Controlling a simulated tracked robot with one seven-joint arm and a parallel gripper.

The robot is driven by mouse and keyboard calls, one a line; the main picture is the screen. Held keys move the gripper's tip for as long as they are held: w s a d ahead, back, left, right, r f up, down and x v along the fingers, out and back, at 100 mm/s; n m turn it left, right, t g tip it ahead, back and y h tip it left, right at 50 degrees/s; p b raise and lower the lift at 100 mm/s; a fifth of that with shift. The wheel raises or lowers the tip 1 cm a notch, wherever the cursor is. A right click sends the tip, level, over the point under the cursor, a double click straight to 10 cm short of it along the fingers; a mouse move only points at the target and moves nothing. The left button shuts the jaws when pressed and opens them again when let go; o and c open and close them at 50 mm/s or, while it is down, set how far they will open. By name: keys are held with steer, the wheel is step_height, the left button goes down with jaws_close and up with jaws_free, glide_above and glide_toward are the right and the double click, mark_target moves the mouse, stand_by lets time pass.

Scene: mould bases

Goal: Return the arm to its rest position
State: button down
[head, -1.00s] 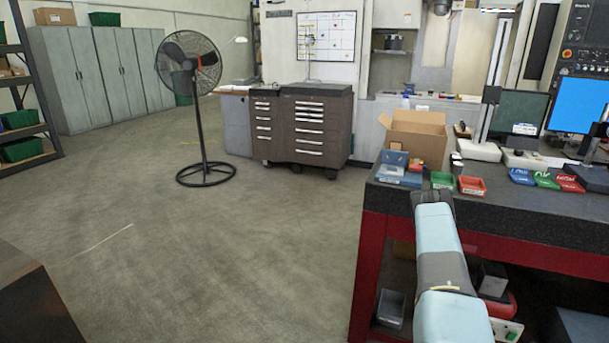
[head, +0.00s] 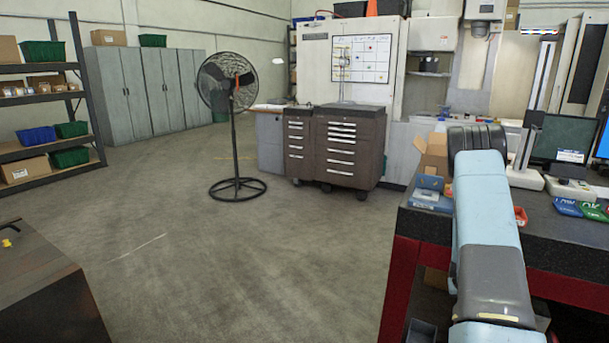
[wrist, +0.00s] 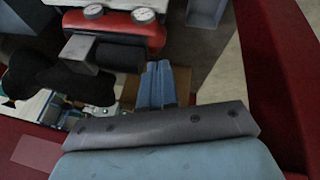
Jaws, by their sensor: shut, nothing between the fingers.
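In the head view my arm's light-blue link (head: 485,215) rises at the right, with a dark joint at its top in front of the workbench. The gripper does not show in the head view. My own blue and grey link fills the bottom of the wrist view.
The workbench (head: 570,246) with red legs stands at the right; my arm overlaps it. A red tank with gauges (wrist: 120,32) is close in the wrist view. A fan (head: 233,120) and a drawer cabinet (head: 350,148) stand farther back. The middle floor is clear.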

steer(key=w+a+r, duration=0.1)
steer(key=a+r, duration=0.2)
steer(key=r, duration=0.3)
steer(key=w+a+r+t+y, duration=0.1)
steer(key=a+r, duration=0.2)
steer(key=r, duration=0.3)
steer(key=a+r, duration=0.4)
steer(key=r, duration=0.3)
steer(key=s+a+r+n+y, duration=0.1)
steer(key=s+a+r, duration=0.2)
steer(key=a+r, duration=0.35)
steer(key=s+a+r+t+y, duration=0.1)
steer(key=s+a+r, duration=0.3)
steer(key=r, duration=0.5)
steer(key=s+a+r+n, duration=0.1)
steer(key=s+a+r, duration=0.2)
steer(key=a+r, duration=0.3)
steer(key=s+a+r, duration=0.3)
steer(key=s, duration=0.5)
steer(key=s+a+r+n, duration=0.1)
steer(key=s+a+r, duration=0.3)
steer(key=s, duration=0.5)
steer(key=s+a+r+y, duration=0.1)
steer(key=s+a+r, duration=0.2)
steer(key=s, duration=0.5)
steer(key=shift+s+a+r+n, duration=0.3)
steer(key=shift+s+a+n, duration=0.05)
steer(key=shift+n, duration=0.05)
steer(key=shift+a, duration=0.1)
